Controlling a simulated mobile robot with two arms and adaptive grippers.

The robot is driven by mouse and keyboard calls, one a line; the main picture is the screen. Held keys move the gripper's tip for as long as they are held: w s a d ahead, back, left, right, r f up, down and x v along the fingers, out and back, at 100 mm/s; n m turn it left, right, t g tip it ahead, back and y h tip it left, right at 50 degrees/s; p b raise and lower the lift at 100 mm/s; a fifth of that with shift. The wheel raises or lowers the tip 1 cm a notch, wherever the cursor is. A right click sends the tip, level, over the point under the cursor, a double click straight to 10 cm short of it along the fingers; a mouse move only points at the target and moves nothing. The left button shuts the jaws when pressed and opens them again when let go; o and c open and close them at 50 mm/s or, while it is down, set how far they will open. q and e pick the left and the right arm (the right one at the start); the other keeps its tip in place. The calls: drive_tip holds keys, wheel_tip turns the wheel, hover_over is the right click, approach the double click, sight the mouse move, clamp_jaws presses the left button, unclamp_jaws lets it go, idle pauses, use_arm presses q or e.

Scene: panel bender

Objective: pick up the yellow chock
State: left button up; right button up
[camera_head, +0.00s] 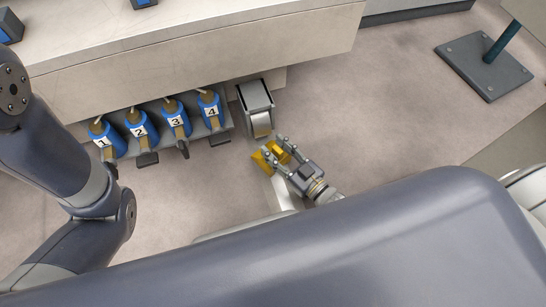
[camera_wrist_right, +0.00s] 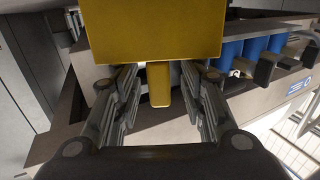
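The yellow chock (camera_head: 262,161) shows in the head view at the fingertips of my right gripper (camera_head: 281,152). In the right wrist view its broad flat block (camera_wrist_right: 155,30) fills the top middle, and a narrow yellow stem sticks out from it towards the gripper. My right gripper (camera_wrist_right: 160,84) has one finger on each side of the stem, with a visible gap on both sides, so it looks open around it. What the chock rests on is hard to tell. My left arm comes in at the left of the head view, but its gripper is out of the picture.
Blue holders numbered 1 to 4 (camera_head: 176,121) line the machine's lower front (camera_head: 190,82). A grey metal box (camera_head: 255,97) stands just beyond the chock. A dark base plate with a post (camera_head: 482,68) is at the upper right. The floor (camera_head: 395,100) between is clear.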

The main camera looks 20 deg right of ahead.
drive_tip(key=shift+w+a, duration=0.25)
drive_tip(key=shift+w, duration=0.3)
clamp_jaws()
